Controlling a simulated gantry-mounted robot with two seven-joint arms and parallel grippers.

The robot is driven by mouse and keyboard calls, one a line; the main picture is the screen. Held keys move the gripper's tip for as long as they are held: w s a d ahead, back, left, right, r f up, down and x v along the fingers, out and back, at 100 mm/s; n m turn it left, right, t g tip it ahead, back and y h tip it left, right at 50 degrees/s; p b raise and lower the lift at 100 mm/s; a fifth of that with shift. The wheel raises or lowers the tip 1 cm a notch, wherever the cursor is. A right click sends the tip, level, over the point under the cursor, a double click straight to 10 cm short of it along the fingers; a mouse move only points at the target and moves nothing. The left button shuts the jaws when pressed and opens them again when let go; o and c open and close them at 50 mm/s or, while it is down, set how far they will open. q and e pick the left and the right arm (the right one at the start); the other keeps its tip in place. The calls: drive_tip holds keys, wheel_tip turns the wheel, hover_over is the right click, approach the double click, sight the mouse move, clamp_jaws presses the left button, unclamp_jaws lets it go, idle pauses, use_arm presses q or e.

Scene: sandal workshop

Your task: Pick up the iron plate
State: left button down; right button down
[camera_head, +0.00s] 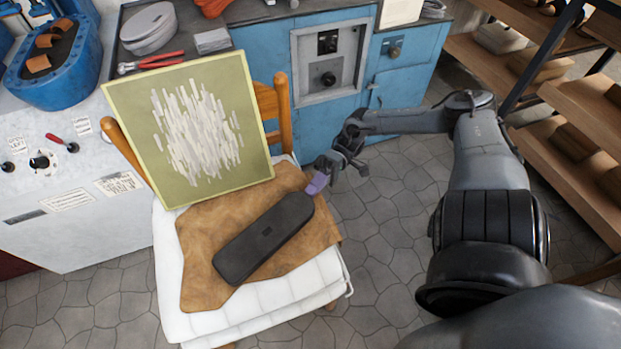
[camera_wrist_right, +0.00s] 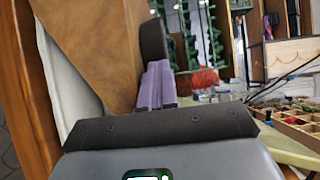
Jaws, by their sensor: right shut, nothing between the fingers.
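A long dark rounded slab (camera_head: 264,238) lies diagonally on a brown leather hide (camera_head: 200,232) on the chair's white cushion. It may be the iron plate, but I cannot tell for sure. In the right wrist view the dark slab (camera_wrist_right: 153,40) shows just past the fingers. My right gripper (camera_head: 317,184) has purple fingers, shut and empty, close to the slab's upper right end. Its fingers (camera_wrist_right: 157,86) also show in the right wrist view. I cannot tell whether they touch the slab. My left gripper is not in view.
A green-yellow board with pale strips (camera_head: 120,100) leans on the wooden chair (camera_head: 283,112) behind the slab. A white bench (camera_head: 60,235) stands at left, a blue cabinet (camera_head: 400,75) behind, and wooden shelves (camera_head: 590,110) at right. Stone floor between chair and shelves is clear.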

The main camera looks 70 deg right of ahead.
drive_tip(key=shift+w+d+f+b, duration=0.25)
drive_tip(key=shift+d+b, duration=0.1)
drive_tip(key=shift+b, duration=0.15)
drive_tip(key=d, duration=0.1)
drive_tip(key=w+d+b, duration=0.1)
drive_tip(key=d+b, duration=0.1)
drive_tip(key=shift+w+d+r, duration=0.1)
drive_tip(key=shift+w+d, duration=0.15)
drive_tip(key=shift+d, duration=0.05)
drive_tip(key=b+v, duration=0.2)
drive_tip(key=v, duration=0.5)
drive_tip(key=shift+s+d, duration=0.15)
drive_tip(key=shift+d, duration=0.05)
drive_tip(key=c, duration=1.8)
unclamp_jaws()
drive_tip(key=shift+d+r, duration=0.1)
drive_tip(key=shift+d, duration=0.25)
drive_tip(key=o, duration=0.5)
drive_tip(key=shift+s+d+b, duration=0.2)
drive_tip(key=shift+d+b, duration=0.1)
drive_tip(key=shift+d, duration=0.15)
drive_tip(key=o, duration=1.3)
drive_tip(key=shift+r, duration=0.1)
